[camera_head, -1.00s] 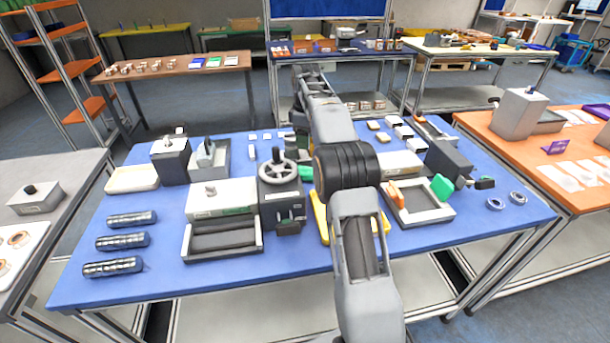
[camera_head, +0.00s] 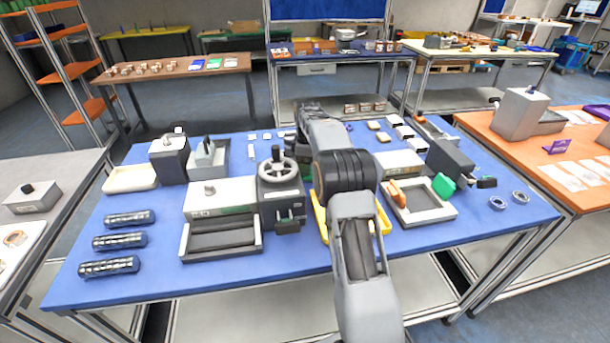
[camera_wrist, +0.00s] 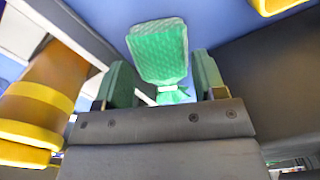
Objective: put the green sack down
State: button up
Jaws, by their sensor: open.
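The green sack (camera_wrist: 160,48) shows in the wrist view, with a tied, lighter neck toward my gripper. Blue surface shows around it. My gripper (camera_wrist: 163,78) is open, with one green-padded finger on each side of the sack's neck end. I see gaps beside the sack, and cannot tell whether it rests fully on the table. In the head view my arm hides the gripper and the sack.
The blue table (camera_head: 165,275) is crowded. A yellow tray (camera_head: 384,222) lies partly behind my arm. A handwheel device (camera_head: 281,190) stands left of it, a grey-framed tray (camera_head: 425,215) right. An orange, yellow-banded object (camera_wrist: 45,95) is close left in the wrist view.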

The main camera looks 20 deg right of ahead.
jog(key=shift+f, duration=1.65)
jog(key=shift+c, duration=0.3)
jog(key=shift+r, duration=0.1)
jog(key=c, duration=0.7)
